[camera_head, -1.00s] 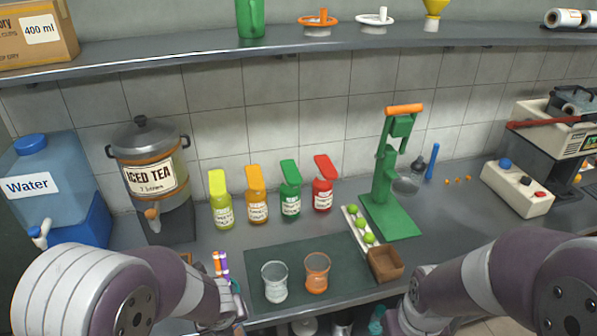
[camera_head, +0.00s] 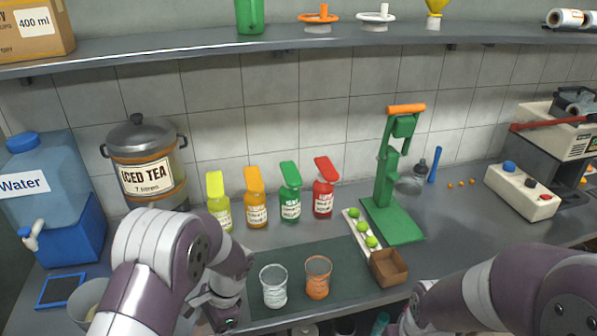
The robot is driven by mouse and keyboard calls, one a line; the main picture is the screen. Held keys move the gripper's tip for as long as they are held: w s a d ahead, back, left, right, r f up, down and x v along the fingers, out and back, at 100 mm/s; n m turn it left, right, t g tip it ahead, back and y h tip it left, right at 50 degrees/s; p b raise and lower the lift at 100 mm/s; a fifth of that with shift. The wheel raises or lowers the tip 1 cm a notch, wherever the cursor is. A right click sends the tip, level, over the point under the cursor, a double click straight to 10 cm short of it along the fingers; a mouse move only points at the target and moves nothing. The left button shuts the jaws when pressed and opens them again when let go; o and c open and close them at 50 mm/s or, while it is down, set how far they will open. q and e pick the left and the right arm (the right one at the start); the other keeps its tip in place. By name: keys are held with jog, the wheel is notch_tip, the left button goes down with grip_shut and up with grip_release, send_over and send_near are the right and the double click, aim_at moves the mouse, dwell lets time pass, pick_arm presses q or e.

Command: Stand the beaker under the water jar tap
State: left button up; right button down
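The water jar (camera_head: 52,198) is a blue translucent tank on a blue stand at the far left, with a white tap (camera_head: 32,236) low on its front. A clear beaker (camera_head: 273,287) stands upright on the dark mat (camera_head: 340,260) at the front of the counter. An orange-tinted beaker (camera_head: 317,278) stands just right of it. My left gripper (camera_head: 218,312) is low, left of the clear beaker; its fingers are hidden, so its opening does not show. My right arm enters at lower right, with its gripper out of view.
A blue-framed dark square (camera_head: 60,290) lies below the tap, beside a pale container (camera_head: 88,298) partly behind my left arm. The iced tea pot (camera_head: 146,165), several bottles (camera_head: 256,200) and a green press (camera_head: 395,190) stand behind. A box (camera_head: 388,267) sits right of the beakers.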

pick_arm(q)
jog(key=f+b, duration=0.1)
jog(key=f, duration=0.2)
jog(key=shift+d+f, duration=0.2)
jog(key=shift+f+n, duration=0.15)
jog(key=shift+n, duration=0.15)
jog(key=n, duration=0.2)
jog(key=n+g+h, duration=0.1)
jog(key=n, duration=0.1)
jog(key=shift+n+g, duration=0.3)
jog(key=shift+d, duration=0.1)
